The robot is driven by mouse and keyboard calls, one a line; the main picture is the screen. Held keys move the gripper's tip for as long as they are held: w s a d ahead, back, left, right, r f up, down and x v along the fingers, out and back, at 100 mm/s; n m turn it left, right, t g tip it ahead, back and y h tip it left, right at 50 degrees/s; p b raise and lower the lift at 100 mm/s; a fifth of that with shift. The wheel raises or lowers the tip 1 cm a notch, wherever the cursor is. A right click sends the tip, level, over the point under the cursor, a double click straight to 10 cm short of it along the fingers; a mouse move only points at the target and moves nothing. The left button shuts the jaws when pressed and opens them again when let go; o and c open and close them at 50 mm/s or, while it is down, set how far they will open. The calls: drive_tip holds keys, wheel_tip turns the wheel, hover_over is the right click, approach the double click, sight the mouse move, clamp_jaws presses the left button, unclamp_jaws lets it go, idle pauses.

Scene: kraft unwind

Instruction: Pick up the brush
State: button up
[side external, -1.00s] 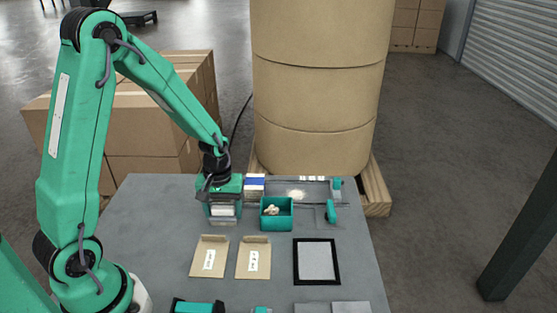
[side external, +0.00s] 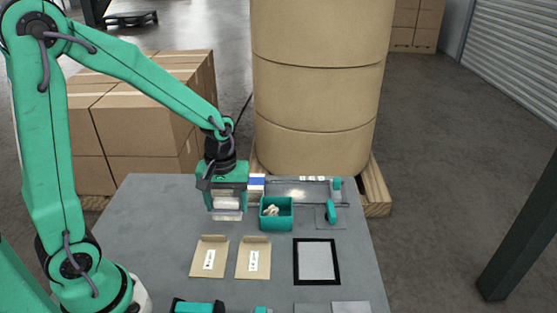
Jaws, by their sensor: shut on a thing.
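My gripper (side external: 227,202) is at the back left of the grey table, just left of the teal bin. It is shut on a wide pale piece, which looks like the brush (side external: 228,204). The piece has a white rounded upper part and a paler band below it. The jaws hide much of it, so its full shape does not show. It hangs upright below the gripper. I cannot tell for sure whether its lower edge is clear of the table.
A teal bin (side external: 276,227) with small pale pieces stands close to the right. Behind it are a blue-and-white box (side external: 257,186) and a clear tray (side external: 298,190). Two kraft envelopes (side external: 209,269) and a black-framed panel (side external: 316,279) lie in front. The table's left side (side external: 150,215) is clear.

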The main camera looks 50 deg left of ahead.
drive_tip(key=s+d+r, duration=0.2)
drive_tip(key=d+r, duration=0.1)
drive_tip(key=d, duration=0.2)
drive_tip(key=shift+d+r, duration=0.25)
drive_tip(key=shift+d, duration=0.1)
drive_tip(key=o, duration=0.4)
drive_tip(key=shift+c, duration=1.3)
drive_tip(key=w+a+f+n, duration=0.1)
drive_tip(key=w+n, duration=0.3)
drive_tip(key=w, duration=1)
drive_tip(key=w+a+f+n, duration=0.1)
drive_tip(key=w+n, duration=0.4)
drive_tip(key=w, duration=0.9)
drive_tip(key=shift+w+a+f, duration=0.15)
drive_tip(key=shift+a+f, duration=0.1)
